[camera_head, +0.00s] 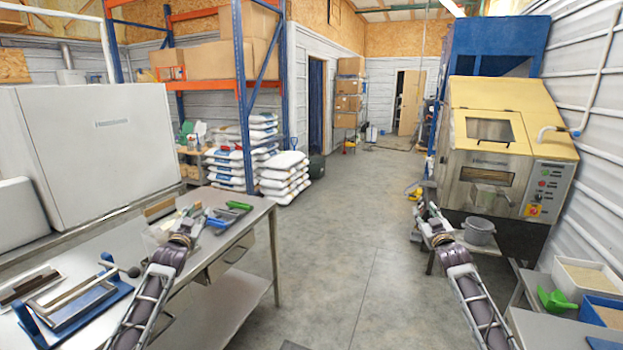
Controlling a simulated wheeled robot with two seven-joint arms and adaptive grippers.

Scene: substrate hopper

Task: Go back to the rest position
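My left gripper (188,220) is over the steel workbench at the left, near its far end, close to some small tools. My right gripper (430,212) is at the right, in front of the yellow machine and beside a grey bucket. Both arms reach forward from the bottom of the view. The fingers are small and partly blend with what is behind them. I cannot tell whether either gripper is open or shut, and no held object can be made out.
The workbench (125,245) carries a blue press frame (75,305) and tools with green handles (238,206). The yellow machine (505,150) stands at the right, with the grey bucket (479,231) before it. Bins of granules (588,276) and a green scoop (556,300) are at lower right. The middle floor is clear.

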